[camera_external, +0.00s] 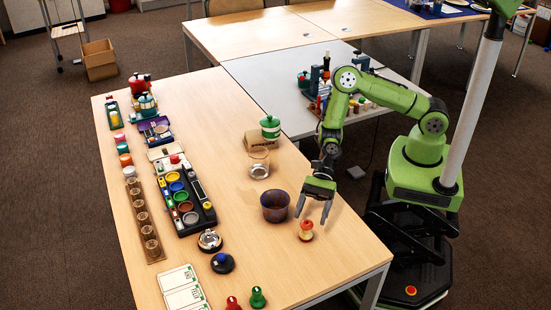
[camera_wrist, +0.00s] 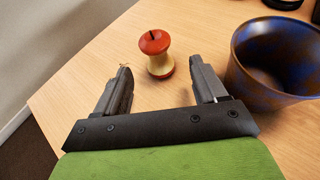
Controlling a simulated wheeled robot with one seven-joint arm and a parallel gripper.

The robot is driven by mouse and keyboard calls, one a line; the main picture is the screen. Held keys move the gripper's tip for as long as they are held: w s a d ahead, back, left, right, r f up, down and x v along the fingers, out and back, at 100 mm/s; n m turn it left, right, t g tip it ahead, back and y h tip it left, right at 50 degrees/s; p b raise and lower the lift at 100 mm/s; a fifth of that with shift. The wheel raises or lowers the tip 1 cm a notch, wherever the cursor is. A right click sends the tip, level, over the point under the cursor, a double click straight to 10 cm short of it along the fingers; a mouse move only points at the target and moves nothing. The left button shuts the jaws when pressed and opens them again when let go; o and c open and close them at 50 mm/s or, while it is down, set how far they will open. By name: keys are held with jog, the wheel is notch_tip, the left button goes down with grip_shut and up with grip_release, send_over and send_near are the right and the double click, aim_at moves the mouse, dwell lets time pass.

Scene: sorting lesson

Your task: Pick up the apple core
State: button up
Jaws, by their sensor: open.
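The apple core (camera_external: 306,230) stands upright on the wooden table, near its right edge. In the wrist view the apple core (camera_wrist: 157,54) has a red top with a short stem, a pale eaten middle and a red bottom. My gripper (camera_external: 313,210) is open and empty, with its fingers pointing down just above and beside the core. In the wrist view the core lies beyond the fingertips of my gripper (camera_wrist: 160,78), roughly midway between them and apart from both.
A dark blue-brown bowl (camera_external: 275,207) stands close to the left of the core; the bowl (camera_wrist: 262,85) is right of my fingers in the wrist view. A glass jar (camera_external: 259,163), bell (camera_external: 210,240) and pawns (camera_external: 257,297) stand farther off. The table's front right is clear.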

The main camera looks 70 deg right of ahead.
aim_at(308, 226)
jog(key=b+x, duration=0.1)
jog(key=x, duration=0.3)
jog(key=shift+s+a+f, duration=0.1)
jog(key=shift+a+f, duration=0.05)
jog(key=shift+a, duration=0.15)
jog(key=shift+d, duration=0.1)
jog(key=c, duration=1.1)
